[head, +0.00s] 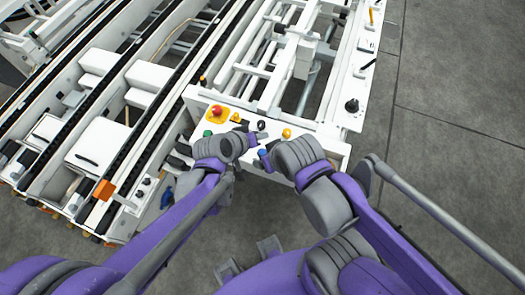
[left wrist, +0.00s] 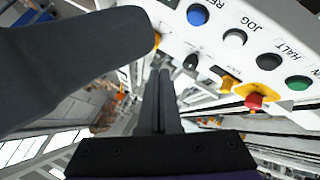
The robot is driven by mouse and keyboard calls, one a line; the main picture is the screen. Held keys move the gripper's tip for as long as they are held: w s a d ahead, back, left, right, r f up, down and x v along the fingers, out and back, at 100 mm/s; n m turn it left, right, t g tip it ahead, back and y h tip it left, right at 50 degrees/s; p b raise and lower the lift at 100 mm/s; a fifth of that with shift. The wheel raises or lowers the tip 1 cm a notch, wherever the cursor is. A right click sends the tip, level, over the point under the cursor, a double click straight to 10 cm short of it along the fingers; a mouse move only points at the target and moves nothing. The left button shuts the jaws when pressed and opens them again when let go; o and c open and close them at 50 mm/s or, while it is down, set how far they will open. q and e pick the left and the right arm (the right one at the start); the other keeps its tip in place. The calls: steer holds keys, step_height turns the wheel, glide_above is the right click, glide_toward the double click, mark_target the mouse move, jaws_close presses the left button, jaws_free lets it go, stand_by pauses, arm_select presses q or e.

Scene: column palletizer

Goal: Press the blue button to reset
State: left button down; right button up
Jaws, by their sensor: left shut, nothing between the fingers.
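The blue button (head: 262,153) is on the front of the white control panel (head: 196,103), between the ends of my two arms in the head view. In the left wrist view the blue button (left wrist: 197,14) is at the top, beside a partly cut label starting "RE". My left gripper (head: 257,134) is over the panel, just above the blue button in the head view. Its fingers (left wrist: 165,76) are shut and empty, below and left of the blue button in the left wrist view; contact is not visible. My right arm ends beside the button, its fingers not clearly shown.
The panel also has a red emergency button (head: 217,110), a green button (head: 208,133) and yellow parts. A white button (left wrist: 234,38) and black button (left wrist: 269,61) lie beside the blue one. White conveyor rails fill the left; grey floor is open at right.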

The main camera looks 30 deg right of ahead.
arm_select(q)
steer(key=b, duration=0.4)
glide_above(261, 155)
step_height(261, 155, down, 7)
steer(key=shift+s, duration=0.1)
steer(key=shift+f+b, duration=0.6)
steer(key=shift+b, duration=0.1)
arm_select(e)
step_height(261, 155, down, 7)
steer(key=s, duration=0.1)
steer(key=shift+s, duration=0.4)
arm_select(q)
steer(key=shift+f, duration=0.1)
steer(key=shift+f+b, duration=0.3)
steer(key=shift+b, duration=0.15)
arm_select(e)
steer(key=shift+f, duration=0.35)
